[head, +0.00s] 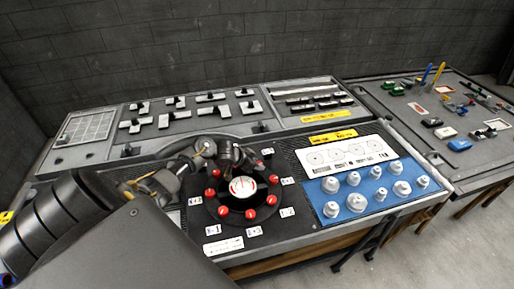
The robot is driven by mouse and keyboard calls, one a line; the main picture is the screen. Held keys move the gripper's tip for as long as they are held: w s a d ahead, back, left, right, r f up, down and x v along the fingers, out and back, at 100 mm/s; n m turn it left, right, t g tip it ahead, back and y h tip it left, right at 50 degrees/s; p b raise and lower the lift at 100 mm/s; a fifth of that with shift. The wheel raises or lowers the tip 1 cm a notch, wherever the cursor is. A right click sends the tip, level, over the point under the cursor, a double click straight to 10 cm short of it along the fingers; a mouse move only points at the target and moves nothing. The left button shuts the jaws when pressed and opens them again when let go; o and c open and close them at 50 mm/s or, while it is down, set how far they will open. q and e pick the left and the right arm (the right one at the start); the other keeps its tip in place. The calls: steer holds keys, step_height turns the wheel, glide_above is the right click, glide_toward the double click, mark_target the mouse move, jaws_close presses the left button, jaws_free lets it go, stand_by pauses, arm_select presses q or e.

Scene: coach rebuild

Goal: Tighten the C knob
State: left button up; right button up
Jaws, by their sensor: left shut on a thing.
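A round black fixture on the middle panel has a white dial (243,188) with red marks at its centre. Several red knobs, such as one at the front (250,214) and one at the right (273,179), ring the dial. Small white labels (287,181) sit beside them; I cannot read which one is C. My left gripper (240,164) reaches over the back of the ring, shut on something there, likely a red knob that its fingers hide. My right gripper is out of view.
To the right, a blue panel (325,211) carries several white knobs, below a white plate (345,154) with circles. Behind are panels with switches (206,97). A side table (430,158) at the right holds small loose parts. My left arm covers the lower left.

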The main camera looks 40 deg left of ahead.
arm_select(q)
steer(key=shift+w+a+f+m+h+b, duration=0.1)
steer(key=shift+a+m+h+b, duration=0.1)
steer(key=shift+m+h+b, duration=0.25)
steer(key=m+g+h+b, duration=0.1)
steer(key=m+h+b, duration=0.1)
steer(key=b, duration=0.3)
steer(key=m+g+h+b, duration=0.1)
steer(key=m+g+b, duration=0.1)
steer(key=m+b, duration=0.2)
steer(key=shift+w+a+f+m+h+b, duration=0.15)
steer(key=shift+m+h+b, duration=0.15)
steer(key=shift+b, duration=0.7)
steer(key=shift+r+m+g+h+b, duration=0.25)
steer(key=shift+m+g+b, duration=0.15)
steer(key=shift+b, duration=0.25)
steer(key=o, duration=1)
steer(key=shift+c, duration=0.2)
steer(key=v, duration=1)
steer(key=shift+a+r+b, duration=0.25)
steer(key=shift+r+b, duration=0.05)
